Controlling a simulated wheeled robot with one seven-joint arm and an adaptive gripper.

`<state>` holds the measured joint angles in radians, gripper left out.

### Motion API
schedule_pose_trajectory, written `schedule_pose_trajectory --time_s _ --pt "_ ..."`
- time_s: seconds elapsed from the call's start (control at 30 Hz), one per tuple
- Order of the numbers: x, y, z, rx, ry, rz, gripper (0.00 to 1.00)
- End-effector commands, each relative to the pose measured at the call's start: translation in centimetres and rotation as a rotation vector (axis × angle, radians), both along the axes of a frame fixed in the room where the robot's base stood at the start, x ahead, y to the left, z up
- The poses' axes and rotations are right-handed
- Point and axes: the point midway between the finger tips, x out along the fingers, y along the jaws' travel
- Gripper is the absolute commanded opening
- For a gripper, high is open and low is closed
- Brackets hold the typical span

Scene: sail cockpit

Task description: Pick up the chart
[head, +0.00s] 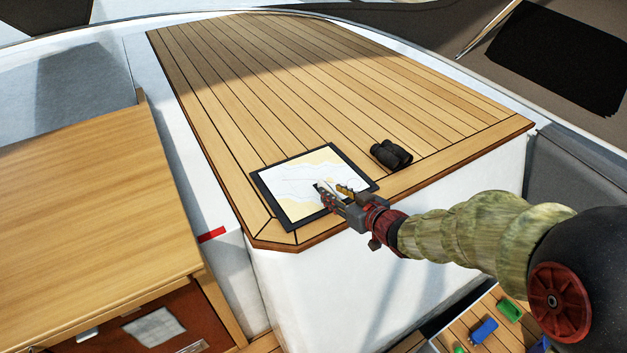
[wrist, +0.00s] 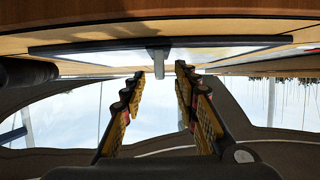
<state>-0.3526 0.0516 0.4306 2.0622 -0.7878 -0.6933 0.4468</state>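The chart (head: 290,205) is a flat pale sheet with yellow patches and a dark border, lying on the slatted wooden deck near its front corner. In the wrist view, which looks upside down, the chart (wrist: 100,46) is a thin dark-edged slab along the top. A small grey tab (wrist: 158,58) stands out from it. My gripper (head: 332,188) is over the chart's right part in the head view. In the wrist view my gripper (wrist: 161,80) is open, fingers apart on either side of the tab's line. I cannot tell whether they touch it.
Black binoculars (head: 391,155) lie on the deck just right of the chart. A wooden counter (head: 80,190) stands at left. Small green (head: 510,310) and blue (head: 483,329) items lie low at right. The deck behind the chart is clear.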

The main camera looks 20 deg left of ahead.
Motion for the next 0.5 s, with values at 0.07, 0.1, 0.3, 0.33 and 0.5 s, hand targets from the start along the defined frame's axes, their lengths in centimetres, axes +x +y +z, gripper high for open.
schedule_pose_trajectory --time_s 0.07,0.1,0.3,0.33,0.5 --pt "0.6 0.9 -0.4 0.0 0.001 0.002 0.3" --pt "0.9 1.1 -0.6 -0.001 0.001 0.001 0.3" --pt "1.5 1.9 -1.0 0.0 0.0 -0.001 0.3" --pt "1.5 1.9 -1.0 0.0 0.0 -0.001 0.3" --pt "1.5 1.8 -1.0 0.0 0.0 -0.001 0.3"
